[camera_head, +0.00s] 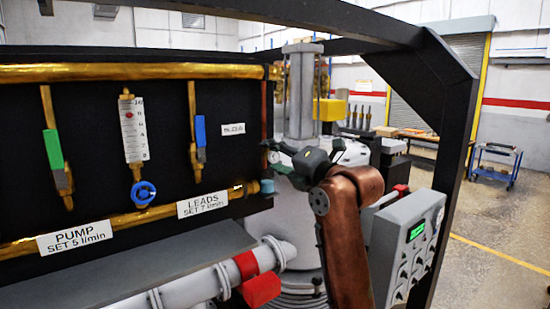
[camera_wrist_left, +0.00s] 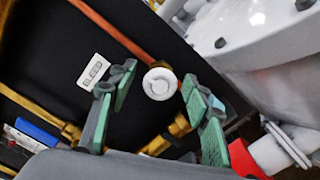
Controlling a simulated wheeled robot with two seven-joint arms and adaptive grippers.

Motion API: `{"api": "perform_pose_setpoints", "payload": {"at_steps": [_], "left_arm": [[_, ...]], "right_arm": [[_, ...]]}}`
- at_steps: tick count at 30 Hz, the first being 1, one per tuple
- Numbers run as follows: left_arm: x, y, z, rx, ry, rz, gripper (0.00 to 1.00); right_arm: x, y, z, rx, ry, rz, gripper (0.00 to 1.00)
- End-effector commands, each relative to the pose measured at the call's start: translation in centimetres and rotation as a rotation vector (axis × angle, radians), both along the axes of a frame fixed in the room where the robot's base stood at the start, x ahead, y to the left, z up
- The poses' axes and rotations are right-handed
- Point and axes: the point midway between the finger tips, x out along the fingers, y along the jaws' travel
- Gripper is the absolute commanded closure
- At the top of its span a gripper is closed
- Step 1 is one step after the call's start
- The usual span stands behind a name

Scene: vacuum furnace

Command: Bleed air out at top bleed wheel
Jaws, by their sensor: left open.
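The bleed wheel (camera_wrist_left: 160,83) is a small, pale round knob at the lower end of a thin copper pipe on the black panel. In the left wrist view it shows between the two green-padded fingers of my left gripper (camera_wrist_left: 160,92). The fingers are apart, with a gap on both sides of the wheel. In the head view my left gripper (camera_head: 279,157) is at the panel's right edge, and the wheel (camera_head: 273,157) is partly hidden there. The white BLEED label (camera_head: 233,129) is left of the wheel; it also shows in the left wrist view (camera_wrist_left: 93,71). My right gripper is out of view.
The panel carries a flow gauge (camera_head: 133,128) with a blue wheel (camera_head: 143,193), a green-handled valve (camera_head: 54,150) and a blue-handled valve (camera_head: 200,131). A grey control box (camera_head: 408,245) and a dark frame post (camera_head: 447,150) stand close on the right.

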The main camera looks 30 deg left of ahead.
Motion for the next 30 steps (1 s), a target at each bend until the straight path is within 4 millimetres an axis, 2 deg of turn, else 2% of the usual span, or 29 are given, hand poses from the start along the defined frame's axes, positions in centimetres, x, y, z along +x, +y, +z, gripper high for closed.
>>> {"api": "perform_pose_setpoints", "payload": {"at_steps": [4, 8, 15, 21, 25, 30], "left_arm": [[-0.1, -0.3, 0.0, 0.000, 0.000, 0.000, 0.55], [-0.6, -1.6, 0.0, -0.001, -0.001, -0.004, 0.55], [-2.5, -6.2, 0.0, 0.002, -0.001, -0.004, 0.55], [-3.9, -9.4, 0.0, 0.001, 0.001, -0.002, 0.55], [-4.4, -10.6, 0.0, 0.000, 0.000, -0.001, 0.55], [-4.6, -11.1, 0.0, 0.000, 0.000, 0.000, 0.55]], "right_arm": [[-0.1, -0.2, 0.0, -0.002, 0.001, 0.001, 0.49], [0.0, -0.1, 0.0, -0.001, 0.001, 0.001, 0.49], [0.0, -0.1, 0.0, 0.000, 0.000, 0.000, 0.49], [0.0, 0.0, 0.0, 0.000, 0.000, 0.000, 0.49], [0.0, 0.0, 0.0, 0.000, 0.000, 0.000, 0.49], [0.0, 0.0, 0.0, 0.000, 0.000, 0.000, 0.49]]}}
